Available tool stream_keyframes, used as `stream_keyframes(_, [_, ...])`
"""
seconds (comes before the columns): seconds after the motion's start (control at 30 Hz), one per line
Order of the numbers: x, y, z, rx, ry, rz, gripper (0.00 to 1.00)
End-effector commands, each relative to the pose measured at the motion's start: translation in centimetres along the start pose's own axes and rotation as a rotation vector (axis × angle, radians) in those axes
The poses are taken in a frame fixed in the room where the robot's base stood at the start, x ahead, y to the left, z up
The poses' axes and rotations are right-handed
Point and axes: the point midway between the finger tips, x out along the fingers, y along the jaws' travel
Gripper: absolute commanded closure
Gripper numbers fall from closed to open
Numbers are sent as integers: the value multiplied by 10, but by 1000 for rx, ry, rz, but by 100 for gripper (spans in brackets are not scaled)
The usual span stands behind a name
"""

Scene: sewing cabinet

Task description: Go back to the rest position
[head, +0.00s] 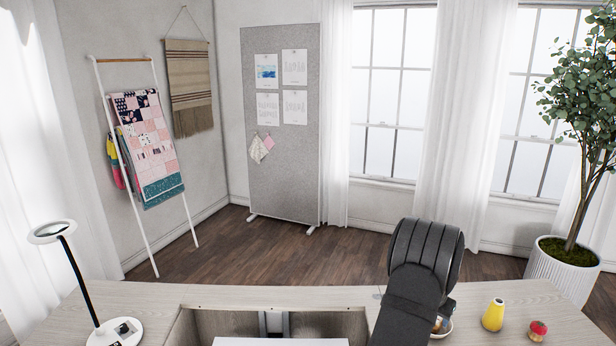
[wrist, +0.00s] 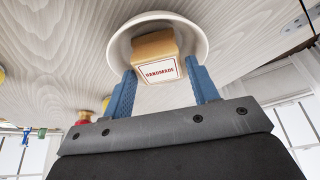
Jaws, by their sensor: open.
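My gripper (wrist: 160,72) is open, with its two blue fingers spread apart in the wrist view. A tan block with a white label reading "HANDMADE" (wrist: 160,71) shows between and beyond the fingers. It sits in a white bowl (wrist: 118,48) on the wooden top. I cannot tell whether the fingers touch the block or bowl; no grip on either is visible. In the head view my dark arm reaches over the right part of the top and hides my gripper and most of the bowl (head: 446,329).
A yellow vase (head: 493,315) and a red pincushion (head: 537,330) stand right of the bowl. The cabinet top (head: 130,295) has an opening at its middle with a white object (head: 280,342) in it. A lamp (head: 68,265) stands at left. A potted plant (head: 565,265) is behind right.

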Motion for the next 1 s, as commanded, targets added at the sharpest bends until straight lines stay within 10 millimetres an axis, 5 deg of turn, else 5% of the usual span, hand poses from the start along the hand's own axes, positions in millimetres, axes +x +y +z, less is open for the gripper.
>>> stream_keyframes(0.13, [27, 0, 3, 0, -4, 1, 46])
stream_keyframes(0.37, [-22, 4, -17, 2, 2, 1, 46])
stream_keyframes(1.0, [-96, 111, -9, 4, 3, 1, 46])
